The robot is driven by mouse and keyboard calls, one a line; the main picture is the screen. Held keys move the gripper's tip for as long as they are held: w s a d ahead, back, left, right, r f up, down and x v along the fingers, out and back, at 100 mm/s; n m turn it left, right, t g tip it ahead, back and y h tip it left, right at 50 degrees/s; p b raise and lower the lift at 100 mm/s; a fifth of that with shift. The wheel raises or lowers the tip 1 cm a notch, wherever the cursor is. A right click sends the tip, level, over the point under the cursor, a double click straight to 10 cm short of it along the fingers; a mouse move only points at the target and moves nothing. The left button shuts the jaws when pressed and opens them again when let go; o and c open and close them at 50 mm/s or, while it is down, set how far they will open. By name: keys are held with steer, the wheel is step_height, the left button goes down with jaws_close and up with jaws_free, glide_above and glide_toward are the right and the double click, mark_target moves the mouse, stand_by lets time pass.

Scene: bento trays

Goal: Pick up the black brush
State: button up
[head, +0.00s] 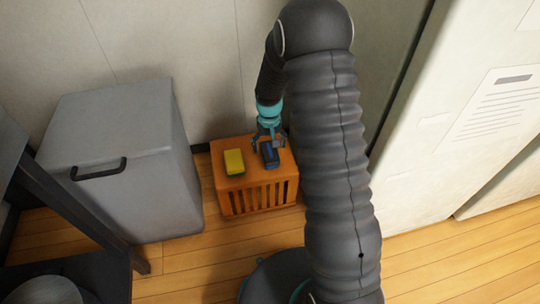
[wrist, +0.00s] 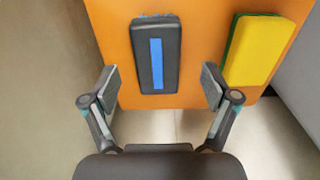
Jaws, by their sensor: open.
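The black brush (wrist: 145,55) lies on the orange crate top with a blue stripe along its middle and blue bristles at its far end. In the head view the brush (head: 270,155) is on the right part of the crate, below my gripper (head: 268,143). In the wrist view my gripper (wrist: 161,88) is open and empty. Its two fingers are apart, to the left and right of the brush's near end, with space on both sides. I cannot tell the height of the fingertips above the crate.
The orange slatted crate (head: 232,201) stands on the wooden floor against the wall. A yellow and green sponge (head: 234,162) lies left of the brush; in the wrist view the sponge (wrist: 256,50) is on the right. A grey bin (head: 115,160) stands left of the crate.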

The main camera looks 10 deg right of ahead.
mark_target(270, 150)
steer(key=shift+w+d+f+b, duration=0.1)
steer(key=shift+w+f, duration=0.05)
steer(key=shift+f, duration=0.85)
steer(key=shift+w+d+f+b, duration=0.1)
steer(key=shift+w+f, duration=0.05)
steer(key=shift+f, duration=0.85)
steer(key=shift+w+f+b, duration=0.1)
steer(key=shift+w+f, duration=0.05)
steer(key=shift+f, duration=0.85)
steer(key=c, duration=1.3)
